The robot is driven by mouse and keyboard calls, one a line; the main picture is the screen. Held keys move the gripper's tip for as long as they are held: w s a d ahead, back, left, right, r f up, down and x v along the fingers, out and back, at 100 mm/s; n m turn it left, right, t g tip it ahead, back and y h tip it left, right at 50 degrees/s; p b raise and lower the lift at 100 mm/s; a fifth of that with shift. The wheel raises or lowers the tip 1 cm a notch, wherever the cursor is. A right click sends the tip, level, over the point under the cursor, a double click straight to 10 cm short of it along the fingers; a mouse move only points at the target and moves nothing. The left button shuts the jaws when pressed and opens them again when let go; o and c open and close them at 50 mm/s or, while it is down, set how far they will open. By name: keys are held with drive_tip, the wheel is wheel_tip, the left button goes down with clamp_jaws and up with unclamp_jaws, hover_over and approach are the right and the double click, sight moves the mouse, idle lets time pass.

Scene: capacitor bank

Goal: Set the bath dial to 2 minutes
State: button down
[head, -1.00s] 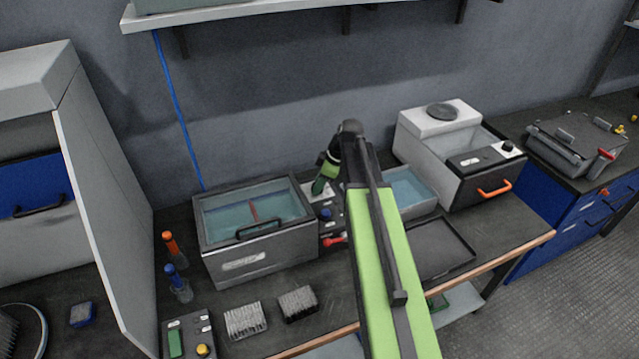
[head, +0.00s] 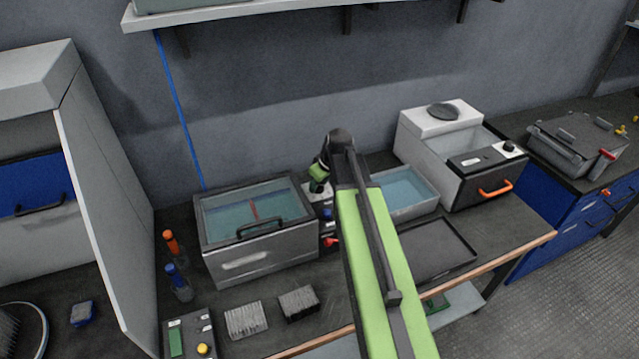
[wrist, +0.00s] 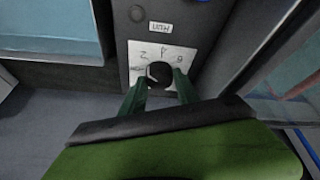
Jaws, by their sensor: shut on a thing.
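The bath dial (wrist: 159,73) is a round black knob on a white scale plate (wrist: 187,56). Handwritten marks arc along one side, and the leftmost one looks like a 2. A pale mark shows on the knob's left side, but its exact setting is hard to read. My gripper (wrist: 160,86) is shut on the dial, one green finger on each side. In the head view my gripper (head: 318,186) is at the control panel (head: 327,226), right of the lidded bath (head: 262,262). The dial is hidden there.
The lidded bath stands close left of my gripper, and an open water tray (head: 428,207) stands right. A blue button (head: 327,214) and a red part (head: 331,241) are lower on the panel. A flat dark tray (head: 440,250) lies in front.

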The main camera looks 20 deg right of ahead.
drive_tip(key=shift+m+h, duration=0.3)
drive_tip(key=shift+m, duration=0.6)
drive_tip(key=c, duration=0.9)
unclamp_jaws()
drive_tip(key=shift+r, duration=0.1)
drive_tip(key=p+v, duration=1.6)
drive_tip(key=v, duration=0.1)
drive_tip(key=shift+s+a, duration=0.2)
